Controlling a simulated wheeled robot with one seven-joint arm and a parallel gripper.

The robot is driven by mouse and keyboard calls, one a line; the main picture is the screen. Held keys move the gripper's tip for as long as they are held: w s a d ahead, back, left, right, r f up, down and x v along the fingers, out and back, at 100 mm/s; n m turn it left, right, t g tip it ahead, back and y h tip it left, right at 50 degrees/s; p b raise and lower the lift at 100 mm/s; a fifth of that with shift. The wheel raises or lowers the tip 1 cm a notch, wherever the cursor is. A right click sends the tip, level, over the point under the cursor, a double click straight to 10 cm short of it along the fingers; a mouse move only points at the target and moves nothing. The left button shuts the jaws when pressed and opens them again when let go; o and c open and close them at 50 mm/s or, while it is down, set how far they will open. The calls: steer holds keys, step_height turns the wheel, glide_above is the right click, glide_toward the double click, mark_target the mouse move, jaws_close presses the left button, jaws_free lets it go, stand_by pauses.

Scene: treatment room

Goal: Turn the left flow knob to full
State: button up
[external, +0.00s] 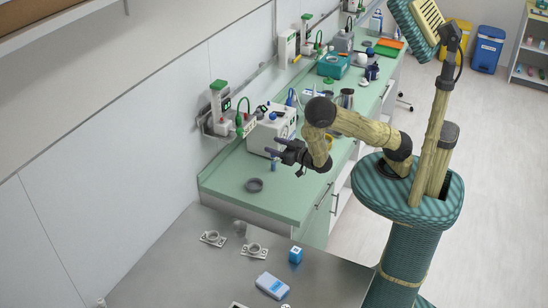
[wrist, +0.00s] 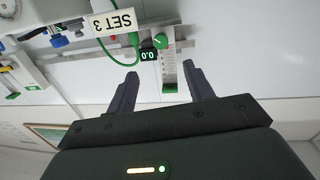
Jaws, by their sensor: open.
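In the wrist view a green round flow knob (wrist: 161,41) sits on a wall flow unit with a clear scale tube (wrist: 169,76). A small dark display (wrist: 149,55) beside it reads 0.0. My gripper (wrist: 163,78) is open, with the knob beyond its fingertips and roughly in line with the gap; nothing is held. In the external view my gripper (external: 275,147) is above the green counter, in front of a white boxy device. The nearest wall flow unit (external: 218,105), with a green top, is to its left and apart from it.
A white label (wrist: 112,22) reading SET 3 and a green hose (wrist: 119,56) are beside the knob. The white device (external: 270,132) stands on the green counter (external: 228,172) against the wall. A steel table (external: 180,270) is nearer.

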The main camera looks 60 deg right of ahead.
mark_target(242, 132)
steer(key=shift+s+r, duration=0.1)
steer(key=shift+r, duration=0.1)
steer(key=w+p, duration=0.1)
steer(key=w, duration=0.4)
steer(key=w+d+p, duration=0.1)
steer(key=w, duration=0.4)
steer(key=w+p, duration=0.1)
steer(key=w, duration=0.5)
steer(key=shift+w+d+r, duration=0.1)
steer(key=shift+d, duration=0.1)
steer(key=shift+w+p, duration=0.35)
steer(key=shift+w, duration=0.25)
steer(key=c, duration=1)
